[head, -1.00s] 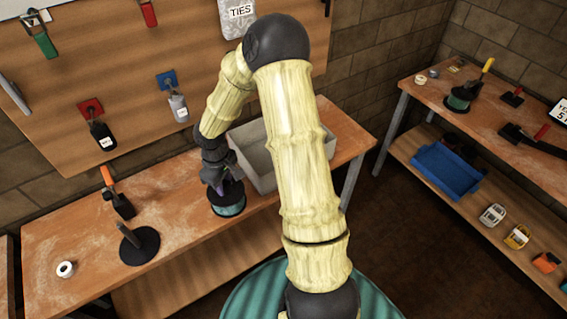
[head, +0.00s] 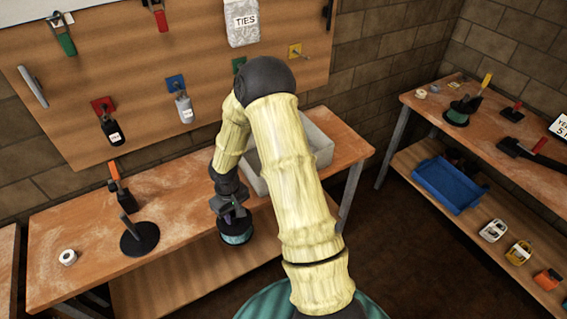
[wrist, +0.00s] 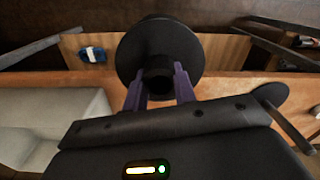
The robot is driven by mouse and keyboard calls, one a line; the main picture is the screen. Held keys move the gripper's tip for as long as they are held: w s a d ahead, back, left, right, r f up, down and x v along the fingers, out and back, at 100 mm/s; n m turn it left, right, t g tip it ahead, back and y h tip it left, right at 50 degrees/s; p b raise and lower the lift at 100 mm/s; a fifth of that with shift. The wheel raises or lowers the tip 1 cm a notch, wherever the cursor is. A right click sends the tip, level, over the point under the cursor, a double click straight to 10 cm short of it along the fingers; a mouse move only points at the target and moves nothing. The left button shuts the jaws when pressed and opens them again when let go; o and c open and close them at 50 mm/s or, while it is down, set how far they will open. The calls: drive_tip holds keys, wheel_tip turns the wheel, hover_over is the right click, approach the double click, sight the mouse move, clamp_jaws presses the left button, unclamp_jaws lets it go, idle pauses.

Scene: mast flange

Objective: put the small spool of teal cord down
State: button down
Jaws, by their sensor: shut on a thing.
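A spool of teal cord (head: 237,239) with black round flanges hangs below my gripper (head: 232,210) in the head view. My gripper is shut on its dark hub. In the wrist view, the purple fingers of my gripper (wrist: 160,90) stand either side of the hub, and the spool's black flange (wrist: 160,40) faces the camera and hides the cord. In the head view the spool overlaps the bench's front edge. The gap between its underside and any surface cannot be told.
A black round base with an upright post (head: 129,227) stands on the wooden bench (head: 85,235), left of the spool. A grey bin (head: 318,150) stands behind right. A white roll (head: 68,257) lies far left. Another teal spool (head: 458,116) stands on the right bench.

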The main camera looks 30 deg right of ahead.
sight(236, 223)
wheel_tip(236, 223, down, 6)
drive_tip(key=shift+d+r+m+b, duration=0.1)
drive_tip(key=shift+r+m+b, duration=0.05)
drive_tip(key=shift+m, duration=0.45)
drive_tip(key=shift+r+m+b, duration=0.1)
drive_tip(key=shift+m+b, duration=0.05)
drive_tip(key=shift+m, duration=0.45)
drive_tip(key=shift+s+f, duration=0.1)
drive_tip(key=shift+f, duration=0.1)
drive_tip(key=shift+d, duration=0.1)
drive_tip(key=shift+d, duration=0.1)
